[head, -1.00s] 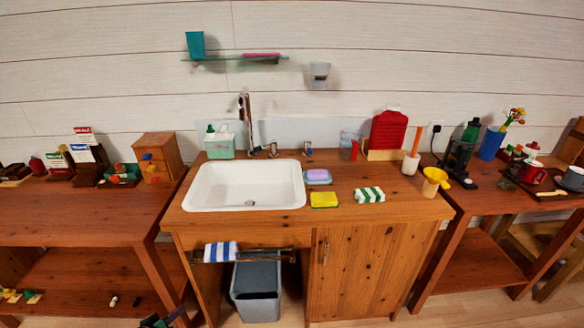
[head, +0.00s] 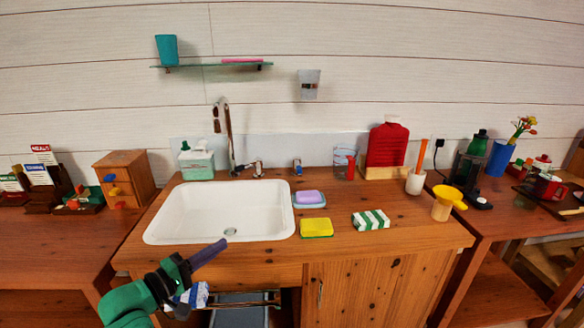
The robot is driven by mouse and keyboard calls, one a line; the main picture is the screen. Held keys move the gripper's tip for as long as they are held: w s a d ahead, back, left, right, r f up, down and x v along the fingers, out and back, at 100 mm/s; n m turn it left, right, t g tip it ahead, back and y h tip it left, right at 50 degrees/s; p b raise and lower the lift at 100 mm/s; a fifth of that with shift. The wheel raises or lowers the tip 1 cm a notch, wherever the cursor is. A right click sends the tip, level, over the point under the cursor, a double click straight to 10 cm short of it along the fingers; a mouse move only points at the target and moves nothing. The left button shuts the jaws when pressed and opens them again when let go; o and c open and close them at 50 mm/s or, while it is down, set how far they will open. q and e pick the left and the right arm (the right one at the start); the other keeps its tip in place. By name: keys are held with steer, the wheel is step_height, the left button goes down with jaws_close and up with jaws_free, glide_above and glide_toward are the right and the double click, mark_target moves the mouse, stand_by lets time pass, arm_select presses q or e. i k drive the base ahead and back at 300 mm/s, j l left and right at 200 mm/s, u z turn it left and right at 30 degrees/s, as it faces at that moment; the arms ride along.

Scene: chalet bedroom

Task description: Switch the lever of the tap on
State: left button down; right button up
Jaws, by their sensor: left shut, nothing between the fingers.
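The tap (head: 230,145) has a tall, thin spout that stands behind the white sink (head: 295,225) against the wall. Two small metal fittings stand at the back of the counter to its right, one close to the spout (head: 258,169) and one farther right (head: 297,166). I cannot tell for sure which of them is the lever. My left gripper (head: 220,246) is shut and empty, with its dark fingers pointing up and right over the front edge of the sink. It is well apart from the tap. My right gripper is not in view.
A green soap dispenser box (head: 197,162) stands left of the tap. A glass shelf (head: 215,67) is above. The sink basin is empty.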

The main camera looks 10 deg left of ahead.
mark_target(297, 161)
steer(key=i, duration=1.1)
